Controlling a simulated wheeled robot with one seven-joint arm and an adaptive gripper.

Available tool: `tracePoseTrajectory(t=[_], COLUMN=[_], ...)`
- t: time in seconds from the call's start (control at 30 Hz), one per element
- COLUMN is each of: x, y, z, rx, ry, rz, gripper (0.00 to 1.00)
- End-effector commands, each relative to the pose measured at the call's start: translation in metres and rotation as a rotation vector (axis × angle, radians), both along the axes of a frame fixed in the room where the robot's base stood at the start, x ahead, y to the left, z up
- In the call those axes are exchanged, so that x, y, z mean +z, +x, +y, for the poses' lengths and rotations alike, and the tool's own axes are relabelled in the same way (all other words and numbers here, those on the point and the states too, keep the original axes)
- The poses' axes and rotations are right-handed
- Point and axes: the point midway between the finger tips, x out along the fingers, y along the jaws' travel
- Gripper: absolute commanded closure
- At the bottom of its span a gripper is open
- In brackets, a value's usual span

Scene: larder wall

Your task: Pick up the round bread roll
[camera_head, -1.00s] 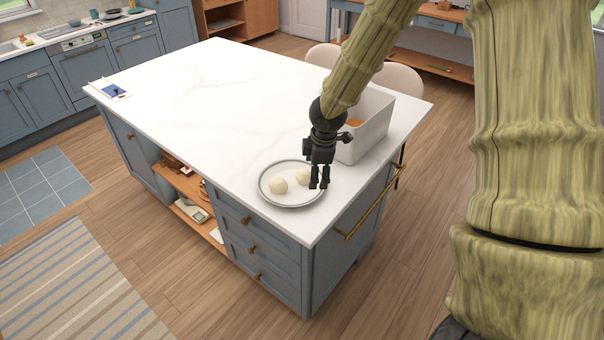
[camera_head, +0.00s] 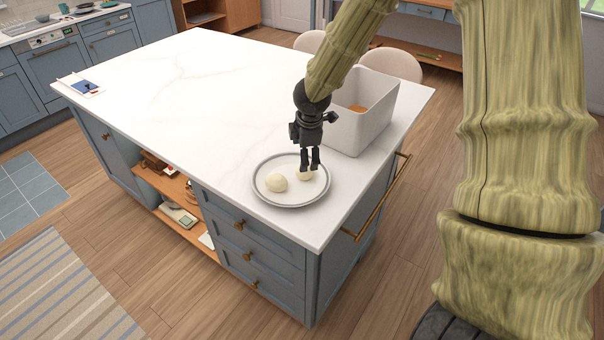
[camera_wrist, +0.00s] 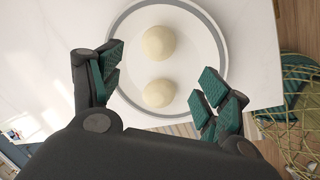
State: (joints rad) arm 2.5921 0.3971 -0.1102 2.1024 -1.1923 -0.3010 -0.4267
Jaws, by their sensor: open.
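Two pale, round rolls lie on a plate (camera_head: 262,197) with a grey rim near the counter's corner. The left roll (camera_head: 277,182) is in plain view in the head view. The right roll (camera_head: 303,175) is partly hidden by my gripper (camera_head: 311,160), whose fingers point down over it. In the wrist view my gripper (camera_wrist: 160,87) is open and empty, with one roll (camera_wrist: 158,93) between the fingers in the picture and the other roll (camera_wrist: 159,42) beyond it. I cannot tell which one is the bread roll, or whether a finger touches either.
A white open bin (camera_head: 346,131) stands just behind and right of the plate, with an orange-brown thing (camera_head: 358,108) inside. The white island counter (camera_head: 180,90) is mostly clear; a small blue-marked card or tablet (camera_head: 85,86) lies at its far left. A brass rail (camera_head: 378,200) runs along the right side.

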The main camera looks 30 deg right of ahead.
Motion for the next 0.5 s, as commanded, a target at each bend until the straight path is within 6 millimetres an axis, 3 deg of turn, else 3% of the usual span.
tracePoseTrajectory(t=[0.5], x=[-0.046], y=[0.013], z=[-0.005], rx=[0.001], ry=[-0.001], rz=[0.001], gripper=[0.24])
